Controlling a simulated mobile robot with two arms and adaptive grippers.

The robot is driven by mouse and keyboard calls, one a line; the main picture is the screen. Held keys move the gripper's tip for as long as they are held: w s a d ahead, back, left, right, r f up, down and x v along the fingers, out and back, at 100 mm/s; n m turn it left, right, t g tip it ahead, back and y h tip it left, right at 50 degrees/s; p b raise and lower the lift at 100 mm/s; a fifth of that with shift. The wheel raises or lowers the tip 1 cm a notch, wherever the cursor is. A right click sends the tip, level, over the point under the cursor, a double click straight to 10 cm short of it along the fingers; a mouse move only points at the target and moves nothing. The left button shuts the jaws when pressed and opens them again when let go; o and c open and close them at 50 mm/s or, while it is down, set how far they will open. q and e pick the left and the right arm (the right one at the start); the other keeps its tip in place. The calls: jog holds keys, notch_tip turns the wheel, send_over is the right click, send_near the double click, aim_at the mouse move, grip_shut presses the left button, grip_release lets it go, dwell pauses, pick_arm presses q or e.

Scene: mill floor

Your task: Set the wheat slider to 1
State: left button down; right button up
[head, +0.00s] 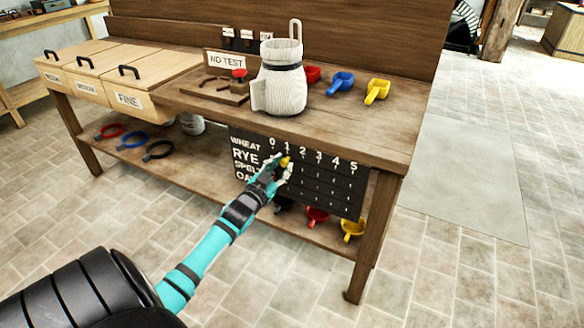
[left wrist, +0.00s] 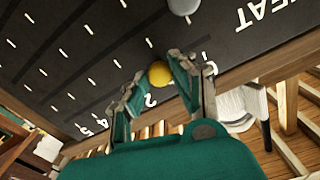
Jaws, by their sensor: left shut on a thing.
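The dark slider board (head: 330,190) hangs below the front of the bench, with row labels WHEAT, RYE and others, and numerals 0 to 5 along its top. The yellow wheat knob (head: 285,161) is in the top row, about under the 1. My left gripper (head: 283,168) is at the board, shut on this knob. In the left wrist view the board is upside down and the yellow knob (left wrist: 160,73) sits between the fingertips, between the 0 and the 2; the 1 is hidden there. My right gripper is not in view.
A grey knob (left wrist: 183,5) of another row is close by. On the bench stand a pale jug (head: 282,85), a NO TEST sign (head: 226,61) and coloured scoops (head: 341,83). More scoops (head: 318,216) lie on the lower shelf. The floor in front is clear.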

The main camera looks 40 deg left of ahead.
pick_arm(q)
jog(key=shift+s+a, duration=0.1)
jog(key=shift+a, duration=0.1)
jog(key=c, duration=1.1)
grip_release()
jog(key=v, duration=1.2)
jog(key=shift+f, duration=0.1)
